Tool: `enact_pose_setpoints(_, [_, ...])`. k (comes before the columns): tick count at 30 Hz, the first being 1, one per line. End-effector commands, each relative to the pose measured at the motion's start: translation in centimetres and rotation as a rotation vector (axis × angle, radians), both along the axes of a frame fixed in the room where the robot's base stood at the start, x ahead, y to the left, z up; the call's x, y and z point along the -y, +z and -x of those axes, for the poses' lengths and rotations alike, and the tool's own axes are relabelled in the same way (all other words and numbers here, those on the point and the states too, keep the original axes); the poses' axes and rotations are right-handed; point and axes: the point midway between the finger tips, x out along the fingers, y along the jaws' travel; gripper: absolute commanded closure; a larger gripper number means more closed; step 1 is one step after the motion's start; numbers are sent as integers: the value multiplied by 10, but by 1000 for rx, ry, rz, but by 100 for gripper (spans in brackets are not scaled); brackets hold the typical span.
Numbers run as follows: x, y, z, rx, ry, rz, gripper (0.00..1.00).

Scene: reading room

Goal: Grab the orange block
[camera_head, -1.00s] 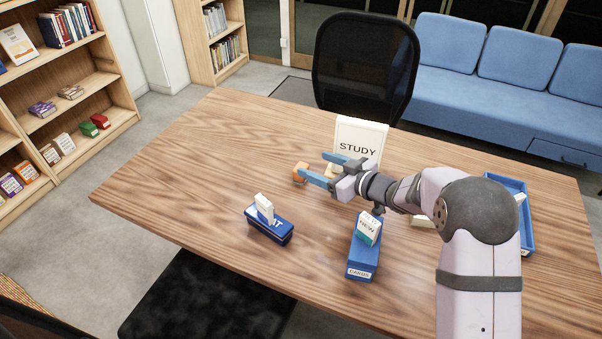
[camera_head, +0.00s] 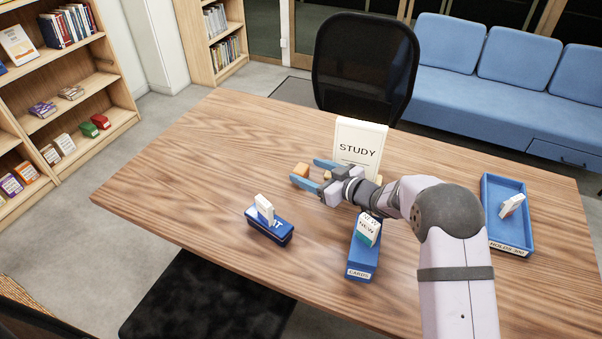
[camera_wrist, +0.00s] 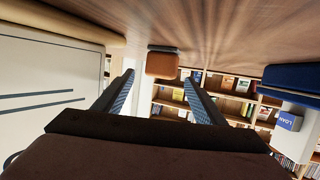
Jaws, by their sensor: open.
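The orange block (camera_head: 301,170) is a small cube on the wooden table, left of the white STUDY sign (camera_head: 359,145). My gripper (camera_head: 306,172) is open and empty, its two blue fingers pointing left toward the block. In the wrist view, the orange block (camera_wrist: 162,65) shows ahead of my gripper (camera_wrist: 158,82), in line with the gap between the fingertips. I see no contact between the fingers and the block.
The STUDY sign on its tan base stands close beside my gripper. A blue box (camera_head: 270,226) with a white card and a blue CARDS box (camera_head: 361,262) stand nearer the front. A blue tray (camera_head: 510,247) is at right. The table's left part is clear.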

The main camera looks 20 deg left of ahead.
Motion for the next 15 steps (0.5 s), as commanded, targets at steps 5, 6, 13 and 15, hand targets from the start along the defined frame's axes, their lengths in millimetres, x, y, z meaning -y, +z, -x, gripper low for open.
enact_pose_setpoints(5, [-21, -7, -7, 0, 1, -1, 36])
enact_pose_setpoints(6, [-24, -8, -9, 0, 0, -1, 36])
enact_pose_setpoints(13, [-35, -12, -13, -1, 0, 0, 36])
enact_pose_setpoints(15, [-36, -12, -13, -1, 0, 0, 36])
